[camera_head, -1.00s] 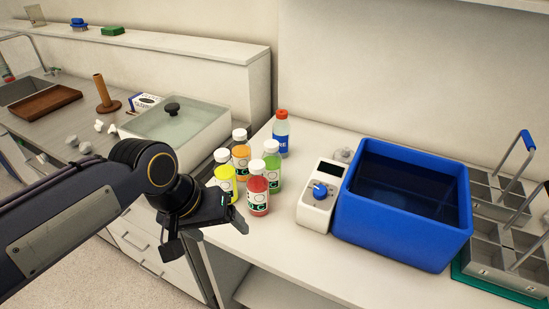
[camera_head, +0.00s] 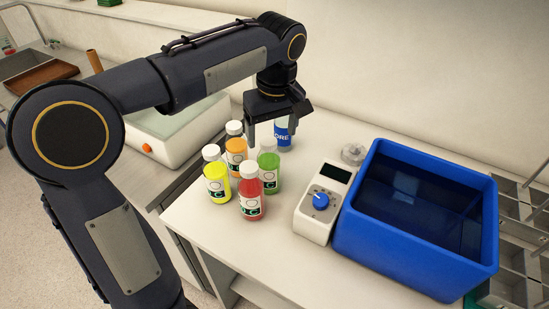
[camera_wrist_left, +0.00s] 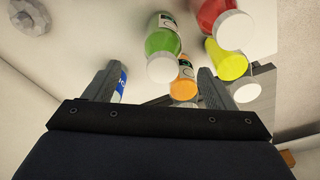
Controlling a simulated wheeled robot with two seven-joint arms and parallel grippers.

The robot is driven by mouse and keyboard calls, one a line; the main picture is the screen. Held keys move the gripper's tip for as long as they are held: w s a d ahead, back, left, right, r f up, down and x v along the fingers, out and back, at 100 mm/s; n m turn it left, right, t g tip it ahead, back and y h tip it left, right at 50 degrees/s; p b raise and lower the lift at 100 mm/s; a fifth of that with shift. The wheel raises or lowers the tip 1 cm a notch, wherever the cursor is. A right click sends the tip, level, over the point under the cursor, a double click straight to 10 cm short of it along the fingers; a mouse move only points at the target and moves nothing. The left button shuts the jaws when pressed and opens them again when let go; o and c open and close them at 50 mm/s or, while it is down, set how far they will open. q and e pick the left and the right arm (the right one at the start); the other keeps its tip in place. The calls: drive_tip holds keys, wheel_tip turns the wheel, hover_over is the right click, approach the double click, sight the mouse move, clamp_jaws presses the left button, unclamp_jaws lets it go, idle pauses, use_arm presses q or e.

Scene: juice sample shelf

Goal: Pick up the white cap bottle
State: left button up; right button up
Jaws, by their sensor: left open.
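Several small juice bottles with white caps stand in a cluster on the bench: yellow (camera_head: 216,184), orange (camera_head: 236,150), red (camera_head: 250,196) and green (camera_head: 268,175). A blue-labelled bottle (camera_head: 284,138) stands behind them, its top hidden by my left gripper. My left gripper (camera_head: 271,132) is open and points down above the back of the cluster, near the blue-labelled and green bottles. In the left wrist view the green bottle (camera_wrist_left: 162,42) and orange bottle (camera_wrist_left: 184,87) appear between the fingers, and a bit of blue label (camera_wrist_left: 121,84) shows by the left finger. My right gripper is not in view.
A white control unit with a blue knob (camera_head: 319,201) and a blue water bath (camera_head: 400,245) stand right of the bottles. Metal racks (camera_head: 515,255) are at the far right. A white lidded box (camera_head: 165,135) is at the left. The bench front is clear.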

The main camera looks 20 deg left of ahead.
sight(268, 153)
use_arm(q)
drive_tip(key=shift+w+f, duration=0.25)
drive_tip(key=f, duration=0.3)
drive_tip(key=a+f, duration=0.1)
drive_tip(key=f, duration=0.3)
drive_tip(key=shift+w+a+f, duration=0.1)
drive_tip(key=shift+a, duration=0.1)
drive_tip(key=c, duration=1.3)
wheel_tip(268, 153, up, 10)
drive_tip(key=shift+r+p, duration=0.1)
drive_tip(key=shift+p, duration=0.2)
